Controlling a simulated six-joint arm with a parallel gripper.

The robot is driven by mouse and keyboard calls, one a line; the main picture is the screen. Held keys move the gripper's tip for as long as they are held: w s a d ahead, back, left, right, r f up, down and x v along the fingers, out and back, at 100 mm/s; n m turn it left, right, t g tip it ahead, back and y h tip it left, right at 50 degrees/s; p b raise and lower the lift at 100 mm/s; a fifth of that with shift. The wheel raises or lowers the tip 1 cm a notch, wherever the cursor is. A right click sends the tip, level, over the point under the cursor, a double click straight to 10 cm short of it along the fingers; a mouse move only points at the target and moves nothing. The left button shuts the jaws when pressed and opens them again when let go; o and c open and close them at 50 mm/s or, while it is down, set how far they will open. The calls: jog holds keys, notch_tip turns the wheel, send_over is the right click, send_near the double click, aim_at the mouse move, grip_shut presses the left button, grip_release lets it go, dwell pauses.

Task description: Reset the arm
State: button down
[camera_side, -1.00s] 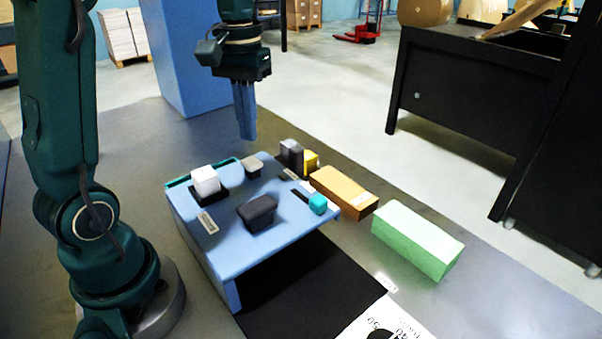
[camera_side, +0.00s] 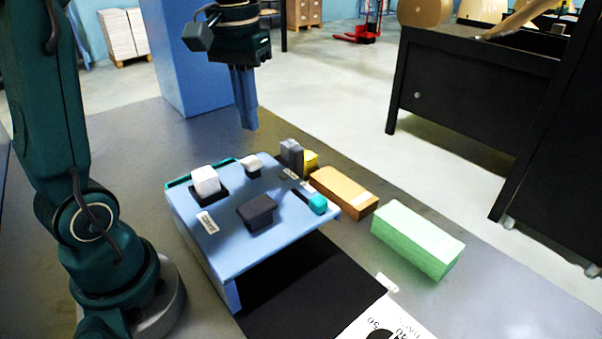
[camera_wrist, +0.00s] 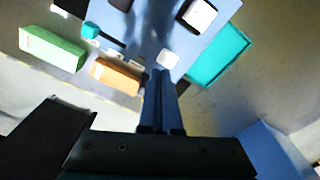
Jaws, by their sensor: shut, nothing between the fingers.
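My gripper (camera_side: 250,128) hangs above the table in the side view, over the back edge of a blue stand, with its fingers together and nothing between them. In the wrist view my gripper's fingers (camera_wrist: 160,74) are side by side and point toward the stand. The blue stand (camera_side: 245,255) carries a white block (camera_side: 206,181) on a dark base, a small pale block (camera_side: 251,163), a dark block (camera_side: 257,212) and a teal block (camera_side: 318,204). My gripper is apart from all of these.
An orange box (camera_side: 343,192) and a green box (camera_side: 416,239) lie to the right of the stand. Dark grey (camera_side: 291,155) and yellow (camera_side: 310,160) blocks stand at its back right. A blue column (camera_side: 192,60) rises behind. A black bench (camera_side: 470,90) stands farther off.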

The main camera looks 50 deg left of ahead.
jog(key=s+d+f+m+t, duration=0.1)
jog(key=s+d, duration=0.1)
jog(key=s, duration=0.1)
jog(key=s+d+f+m+t, duration=0.2)
jog(key=s+d, duration=0.1)
jog(key=s+d+f+m+t, duration=0.1)
jog(key=s+d+m, duration=0.1)
jog(key=s+d, duration=0.1)
jog(key=shift+s+d+f+t, duration=0.15)
jog(key=shift+s+t, duration=0.15)
jog(key=shift+s, duration=0.15)
jog(key=shift+w, duration=0.25)
